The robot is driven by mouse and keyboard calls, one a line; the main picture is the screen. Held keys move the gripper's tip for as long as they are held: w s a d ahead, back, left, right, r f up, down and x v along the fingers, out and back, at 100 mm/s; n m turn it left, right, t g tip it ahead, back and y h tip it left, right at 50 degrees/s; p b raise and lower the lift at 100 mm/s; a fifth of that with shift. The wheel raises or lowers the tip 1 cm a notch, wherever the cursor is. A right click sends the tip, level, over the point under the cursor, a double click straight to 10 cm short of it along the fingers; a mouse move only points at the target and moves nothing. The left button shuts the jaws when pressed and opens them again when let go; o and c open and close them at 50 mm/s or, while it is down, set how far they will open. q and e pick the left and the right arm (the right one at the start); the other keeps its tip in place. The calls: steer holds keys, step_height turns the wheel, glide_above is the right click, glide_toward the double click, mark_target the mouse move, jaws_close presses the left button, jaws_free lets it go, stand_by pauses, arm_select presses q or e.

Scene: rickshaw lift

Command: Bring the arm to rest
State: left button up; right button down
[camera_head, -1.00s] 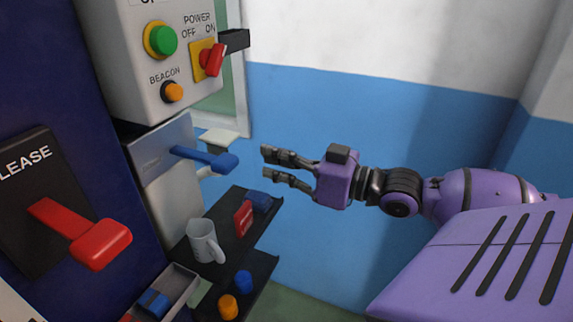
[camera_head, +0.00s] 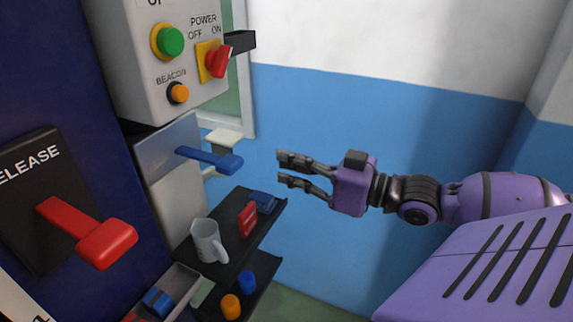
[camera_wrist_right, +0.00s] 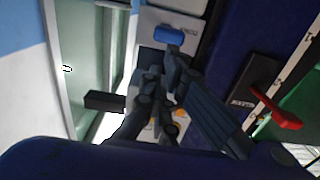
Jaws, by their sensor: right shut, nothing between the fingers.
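My right arm reaches in from the right in the head view, and its purple gripper (camera_head: 280,168) points left in front of the blue-and-white wall. The gripper is shut with nothing between its fingers, and it touches nothing that I can see. In the right wrist view its dark fingers (camera_wrist_right: 165,75) also show. The left gripper is out of view.
A control box (camera_head: 130,60) with a red power switch (camera_head: 218,60) is at upper left. Below are a blue lever (camera_head: 212,160), a shelf with a mug (camera_head: 207,242), and a red release lever (camera_head: 95,235). The wall area around the gripper is clear.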

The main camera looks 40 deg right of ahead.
steer(key=s+d+f+g+h+p, duration=0.1)
steer(key=s+d+f+g+h, duration=0.15)
steer(key=s+f, duration=0.45)
steer(key=s+d+f+g+h+p, duration=0.1)
steer(key=s+d+f+h, duration=0.15)
steer(key=f, duration=0.85)
steer(key=s+d+f+g+h+p, duration=0.1)
steer(key=s+d+f+g+h, duration=0.15)
steer(key=s+f, duration=0.45)
steer(key=s+a+f+m+g+p, duration=0.1)
steer(key=s+a+f+p, duration=0.1)
steer(key=s+a+f, duration=0.3)
steer(key=s+a+f+m+g+p, duration=0.1)
steer(key=s+a+f, duration=0.2)
steer(key=a+f, duration=0.35)
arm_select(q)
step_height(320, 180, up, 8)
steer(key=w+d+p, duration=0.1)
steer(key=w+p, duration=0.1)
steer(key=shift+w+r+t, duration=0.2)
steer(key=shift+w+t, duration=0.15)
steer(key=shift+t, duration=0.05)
arm_select(e)
steer(key=a+f+m+y, duration=0.1)
steer(key=a+m, duration=0.1)
steer(key=a, duration=1)
steer(key=shift+s+f, duration=0.2)
steer(key=shift+f, duration=0.15)
